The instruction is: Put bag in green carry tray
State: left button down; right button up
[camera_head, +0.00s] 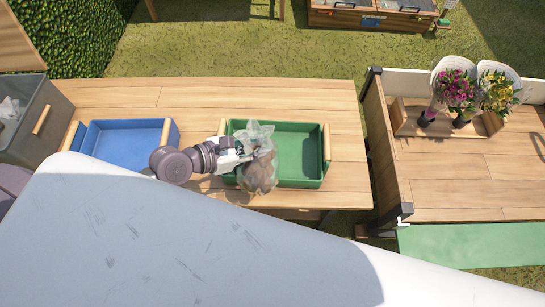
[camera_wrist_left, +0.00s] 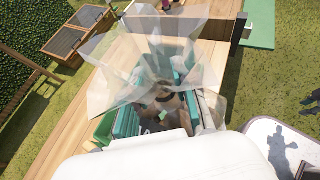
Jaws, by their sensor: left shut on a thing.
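A clear plastic bag with brown contents (camera_head: 260,172) hangs in my left gripper (camera_head: 243,152) over the left part of the green carry tray (camera_head: 305,175). The gripper is shut on the bag's gathered upper part. I cannot tell whether the bag touches the tray floor. In the left wrist view the bag (camera_wrist_left: 125,55) spreads in see-through folds around the fingers (camera_wrist_left: 165,105), and a strip of the green tray (camera_wrist_left: 104,128) shows at lower left. My right gripper is in neither view.
A blue carry tray (camera_head: 125,142) stands left on the wooden table (camera_head: 215,95). A grey bin (camera_head: 42,115) is at far left. Another wooden table (camera_head: 455,180) at right bears flowers in dark pots (camera_head: 462,120). My white body covers the foreground.

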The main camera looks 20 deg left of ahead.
pick_arm(q)
jog(key=shift+w+f, duration=0.25)
jog(key=shift+f, duration=0.1)
jog(key=w+a+f+b, duration=0.2)
jog(key=w+f+b, duration=0.2)
jog(key=w+f, duration=0.6)
jog(key=shift+w+a+f, duration=0.2)
jog(key=shift+w+f, duration=0.1)
jog(key=shift+w, duration=0.15)
jog(key=c, duration=1.4)
grip_release()
jog(key=shift+s+f+b, duration=0.1)
jog(key=shift+f+b, duration=0.15)
jog(key=shift+b, duration=0.05)
jog(key=o, duration=0.5)
jog(key=shift+r, duration=0.1)
